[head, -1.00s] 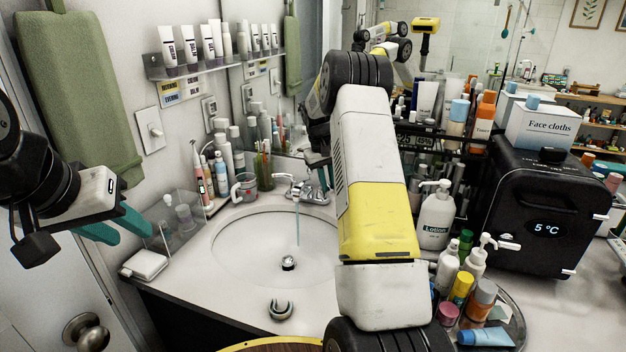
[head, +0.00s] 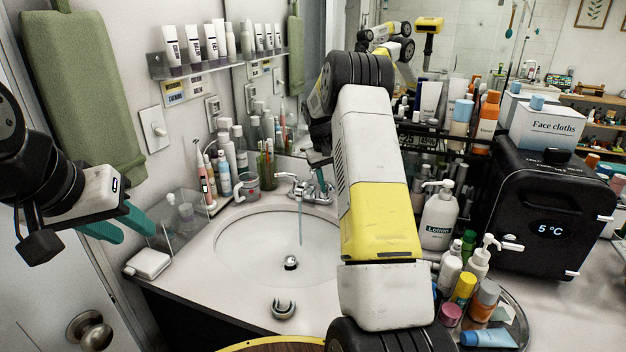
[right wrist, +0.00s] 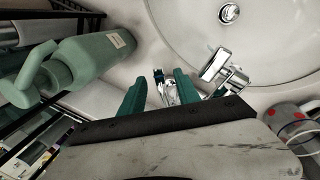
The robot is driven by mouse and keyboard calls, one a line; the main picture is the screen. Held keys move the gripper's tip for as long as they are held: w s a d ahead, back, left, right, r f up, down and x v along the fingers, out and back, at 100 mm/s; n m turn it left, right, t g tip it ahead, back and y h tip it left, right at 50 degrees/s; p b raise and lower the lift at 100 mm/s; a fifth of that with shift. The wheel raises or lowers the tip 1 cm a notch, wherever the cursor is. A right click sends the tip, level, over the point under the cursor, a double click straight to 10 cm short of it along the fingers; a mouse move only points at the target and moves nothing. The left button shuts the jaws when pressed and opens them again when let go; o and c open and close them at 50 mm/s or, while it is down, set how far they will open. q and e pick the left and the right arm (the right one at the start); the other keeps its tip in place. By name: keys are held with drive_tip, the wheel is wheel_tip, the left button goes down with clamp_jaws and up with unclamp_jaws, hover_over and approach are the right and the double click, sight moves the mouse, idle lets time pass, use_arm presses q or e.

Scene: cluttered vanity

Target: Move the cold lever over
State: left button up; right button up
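The chrome tap (head: 303,188) stands at the back of the white basin, and a thin stream of water runs from it. In the right wrist view, the tap spout (right wrist: 214,64) is right of my fingers. The chrome lever (right wrist: 162,88), on the tap's lotion-bottle side, shows between my fingertips; I take it as the cold lever, though no marking is readable. My right gripper (right wrist: 158,92) is open, with its teal fingers apart around that lever; contact is unclear. In the head view my arm partly hides it. My left gripper (head: 122,228) is open and empty, left of the basin.
A red-dotted mug (head: 246,186) stands left of the tap; it also shows in the right wrist view (right wrist: 292,122). A lotion bottle (head: 437,218) and several small bottles crowd the right side. The basin (head: 250,245) is clear inside apart from its drain plug.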

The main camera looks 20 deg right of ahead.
wheel_tip(320, 180, up, 8)
drive_tip(key=a, duration=0.1)
drive_tip(key=shift+a+f, duration=0.15)
drive_tip(key=shift+a, duration=0.1)
drive_tip(key=s+a+r+t+y, duration=0.15)
drive_tip(key=s+a+r, duration=0.25)
drive_tip(key=s+r, duration=0.4)
drive_tip(key=s+a+r+t+y, duration=0.1)
drive_tip(key=s+a+r+t, duration=0.1)
drive_tip(key=s+a+r, duration=0.45)
drive_tip(key=s+a+f+t+y, duration=0.1)
drive_tip(key=s+a, duration=0.1)
drive_tip(key=s, duration=0.9)
drive_tip(key=s+a+f+t+y, duration=0.1)
drive_tip(key=s+a, duration=0.2)
drive_tip(key=s, duration=0.9)
drive_tip(key=shift+a+t, duration=0.3)
drive_tip(key=shift+t, duration=0.05)
